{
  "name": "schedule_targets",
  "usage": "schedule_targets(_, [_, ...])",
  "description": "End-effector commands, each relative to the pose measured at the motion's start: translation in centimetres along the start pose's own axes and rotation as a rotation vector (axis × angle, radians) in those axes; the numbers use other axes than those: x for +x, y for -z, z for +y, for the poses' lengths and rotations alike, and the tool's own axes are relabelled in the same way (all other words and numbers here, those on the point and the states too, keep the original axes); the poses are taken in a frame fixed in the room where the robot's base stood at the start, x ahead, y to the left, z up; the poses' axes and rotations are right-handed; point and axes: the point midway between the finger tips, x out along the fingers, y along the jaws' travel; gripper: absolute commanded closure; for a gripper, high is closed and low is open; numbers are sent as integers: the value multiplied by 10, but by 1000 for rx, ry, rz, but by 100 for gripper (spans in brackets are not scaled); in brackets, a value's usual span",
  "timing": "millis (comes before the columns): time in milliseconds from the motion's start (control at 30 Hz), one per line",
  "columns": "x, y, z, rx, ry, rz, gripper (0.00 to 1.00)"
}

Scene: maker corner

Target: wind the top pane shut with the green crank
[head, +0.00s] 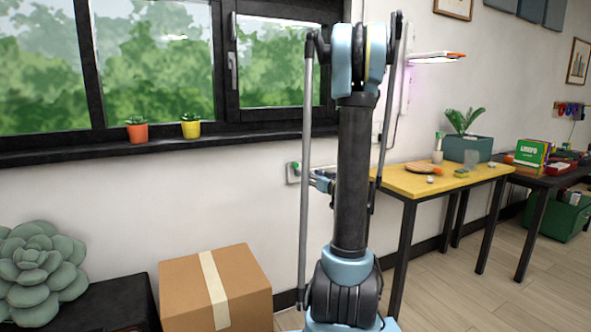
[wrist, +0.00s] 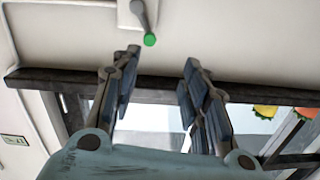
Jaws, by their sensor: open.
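The green crank's knob (head: 295,166) shows in the head view on a pale wall plate below the window sill, left of my arm. In the wrist view the green knob (wrist: 149,39) sits at the end of a grey crank arm (wrist: 138,13), just beyond my fingertips. My gripper (wrist: 162,58) is open and empty, its two fingers spread apart. The knob is not between the fingers.
The dark sill (head: 70,153) holds an orange pot (head: 137,133) and a yellow pot (head: 191,129). A cardboard box (head: 180,290) stands below, beside a large succulent (head: 40,265). A yellow table (head: 440,182) with small items stands at right. Wooden floor shows at the right.

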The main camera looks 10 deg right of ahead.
Motion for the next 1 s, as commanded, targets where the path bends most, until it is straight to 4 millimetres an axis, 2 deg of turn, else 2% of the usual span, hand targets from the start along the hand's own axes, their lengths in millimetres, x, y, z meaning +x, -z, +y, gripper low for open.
schedule_targets(133, [2, 1, 13, -5, -25, 31, 59])
schedule_targets(367, [20, 2, 16, -6, -27, 37, 59])
schedule_targets(1000, [131, 6, 18, -7, -27, 35, 59])
